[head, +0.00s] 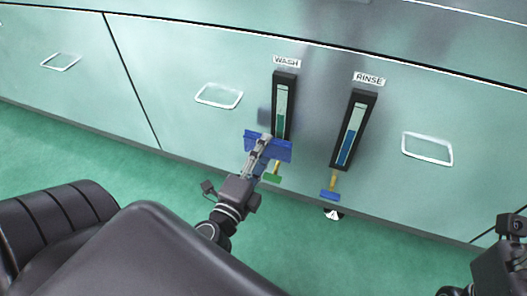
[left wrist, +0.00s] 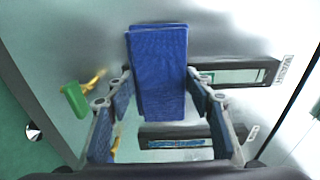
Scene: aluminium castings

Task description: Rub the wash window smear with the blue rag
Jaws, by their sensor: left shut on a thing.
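My left gripper (head: 267,146) is shut on the blue rag (head: 281,152), holding it across the lower end of the wash window (head: 282,103). In the left wrist view the rag (left wrist: 158,70) stands folded between the fingers, and part of the wash window (left wrist: 235,76) shows to its right. The wash window has a black frame, a pale upper part and green below. I cannot make out a smear; the rag and gripper cover the window's lower end. I cannot tell if the rag touches it. Only part of my right gripper (head: 500,265) shows at the lower right, its fingers unseen.
The rinse window (head: 351,132), filled blue low down, is right of the wash window. A green handle (head: 272,178) and a blue handle (head: 330,196) stick out below the windows. Pull handles (head: 219,95) (head: 427,148) flank them. The green floor (head: 120,165) is clear.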

